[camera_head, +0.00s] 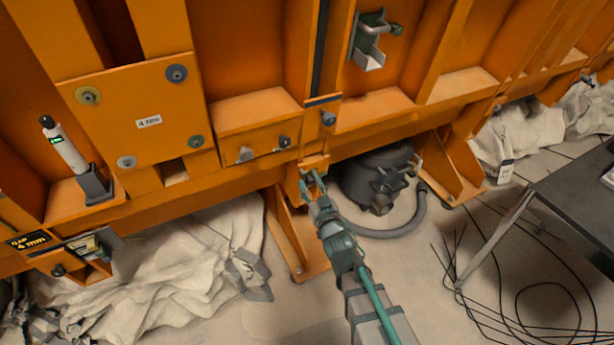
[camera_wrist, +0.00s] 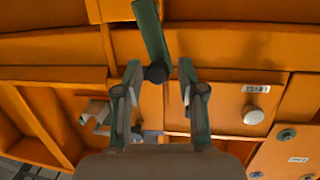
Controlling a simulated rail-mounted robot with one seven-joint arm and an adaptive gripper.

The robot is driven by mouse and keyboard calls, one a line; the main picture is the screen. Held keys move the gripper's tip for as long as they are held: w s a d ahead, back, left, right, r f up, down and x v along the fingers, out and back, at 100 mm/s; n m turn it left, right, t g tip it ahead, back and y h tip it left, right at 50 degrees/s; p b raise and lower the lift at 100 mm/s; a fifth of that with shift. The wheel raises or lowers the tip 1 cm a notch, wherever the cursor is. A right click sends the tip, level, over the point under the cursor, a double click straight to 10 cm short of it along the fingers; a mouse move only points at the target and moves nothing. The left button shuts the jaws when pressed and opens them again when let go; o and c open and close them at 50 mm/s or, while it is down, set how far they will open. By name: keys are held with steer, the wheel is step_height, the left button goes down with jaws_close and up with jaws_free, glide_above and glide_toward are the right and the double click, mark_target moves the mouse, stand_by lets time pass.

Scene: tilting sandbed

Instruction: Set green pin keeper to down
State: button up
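My gripper (camera_head: 313,180) is raised to the small orange bracket under the lower beam of the orange frame. In the wrist view my gripper (camera_wrist: 159,68) has its two green-grey fingers spread apart, one on each side of a dark round knob. A green bar (camera_wrist: 151,32), which looks like the pin keeper, runs from this knob to the top edge of the wrist view. I see no finger clearly touching the bar. In the head view my gripper largely hides this spot, so I cannot tell the keeper's position there.
A metal bracket with a green knob (camera_head: 395,30) is mounted higher on the frame. A black vacuum (camera_head: 376,178) stands right of my gripper, its grey hose on the floor. Pale cloth (camera_head: 190,265) lies at left. A dark table (camera_head: 580,195) and loose cables are at right.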

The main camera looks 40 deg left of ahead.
mark_target(307, 177)
steer(key=x, duration=0.4)
steer(key=shift+w+a, duration=0.1)
